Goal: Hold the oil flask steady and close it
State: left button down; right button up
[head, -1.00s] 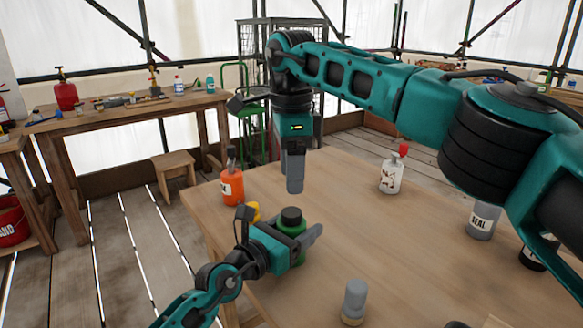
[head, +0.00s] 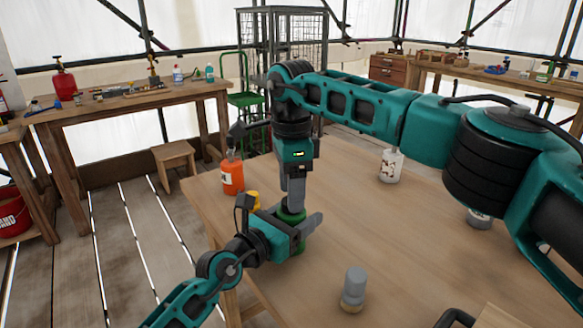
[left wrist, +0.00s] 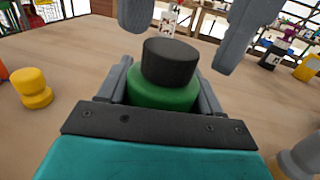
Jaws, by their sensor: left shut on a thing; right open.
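The oil flask is a green bottle (head: 291,217) with a black cap (left wrist: 170,62) on top, standing near the left edge of the wooden table. My left gripper (head: 297,231) is shut on the flask's green body from the side, one finger on each side in the left wrist view. My right gripper (head: 292,196) is open and points down directly over the flask. Its two fingers show apart above the cap in the left wrist view (left wrist: 190,30). In the head view the cap is hidden by the right gripper. Whether the cap is fully seated I cannot tell.
A yellow object (head: 253,200) and an orange bottle (head: 232,177) stand close on the left. A white bottle (head: 390,167) stands at the back, a grey bottle (head: 479,219) at right, and a grey-topped piece (head: 353,287) in front. The table middle (head: 370,225) is clear.

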jog(key=shift+f, duration=0.9)
jog(key=c, duration=1.1)
jog(key=m, duration=1.2)
jog(key=o, duration=1.3)
jog(key=shift+c, duration=0.2)
notch_tip(320, 180, up, 12)
